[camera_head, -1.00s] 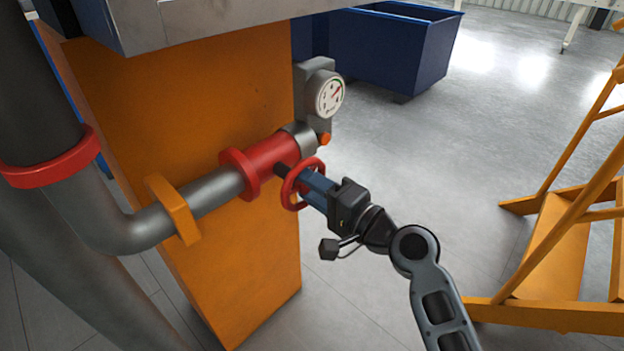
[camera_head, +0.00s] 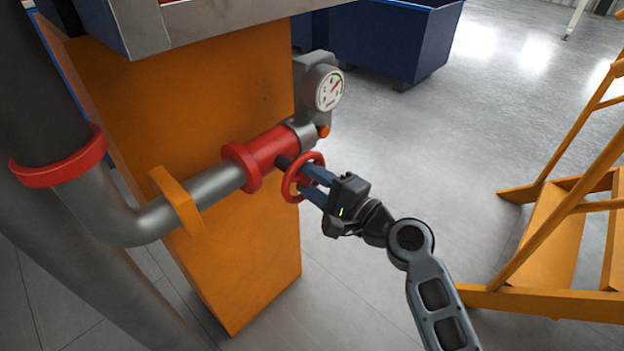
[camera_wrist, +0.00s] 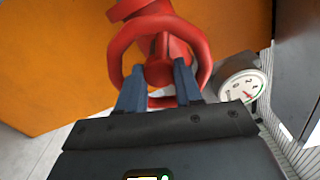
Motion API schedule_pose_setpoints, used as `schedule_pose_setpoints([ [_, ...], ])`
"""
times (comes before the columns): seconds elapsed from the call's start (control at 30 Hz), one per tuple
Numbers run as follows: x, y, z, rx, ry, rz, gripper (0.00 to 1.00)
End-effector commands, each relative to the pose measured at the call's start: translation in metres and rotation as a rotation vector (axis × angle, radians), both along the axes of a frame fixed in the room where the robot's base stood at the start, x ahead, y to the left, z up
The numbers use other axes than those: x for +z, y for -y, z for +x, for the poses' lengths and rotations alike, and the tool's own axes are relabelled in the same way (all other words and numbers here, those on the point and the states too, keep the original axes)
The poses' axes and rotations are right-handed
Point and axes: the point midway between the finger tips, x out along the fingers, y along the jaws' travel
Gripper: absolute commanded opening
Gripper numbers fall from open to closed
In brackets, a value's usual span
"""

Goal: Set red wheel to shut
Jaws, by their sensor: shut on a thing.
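The red wheel (camera_head: 303,177) is a ring handle on a short stem out of the red valve body (camera_head: 268,152), which sits in a grey pipe. My gripper (camera_head: 312,183) reaches it from the right, with its blue fingers at the wheel. In the wrist view the red wheel (camera_wrist: 117,55) fills the upper middle, and the two fingers of my gripper (camera_wrist: 160,88) stand apart at its lower part, shut on it. The exact contact of the fingertips is partly hidden by the wheel.
A pressure gauge (camera_head: 329,91) stands just above the valve. An orange panel (camera_head: 240,240) is behind the pipe. An orange step frame (camera_head: 560,240) stands at the right and a dark blue bin (camera_head: 385,40) at the back. The floor between is clear.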

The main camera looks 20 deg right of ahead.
Motion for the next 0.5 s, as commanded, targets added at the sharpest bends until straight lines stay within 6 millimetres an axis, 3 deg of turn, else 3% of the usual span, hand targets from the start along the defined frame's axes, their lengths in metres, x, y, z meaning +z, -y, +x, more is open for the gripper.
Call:
schedule_pose_setpoints([
  [0.13,-0.0020,0.0013,-0.0004,-0.002,-0.003,0.000,0.04],
  [0.17,-0.0020,0.0013,-0.0004,-0.002,-0.003,0.000,0.38],
  [0.23,-0.0017,0.0013,-0.0003,-0.002,-0.003,0.000,0.45],
  [0.5,-0.0010,0.0010,-0.0011,-0.001,-0.001,-0.001,0.46],
])
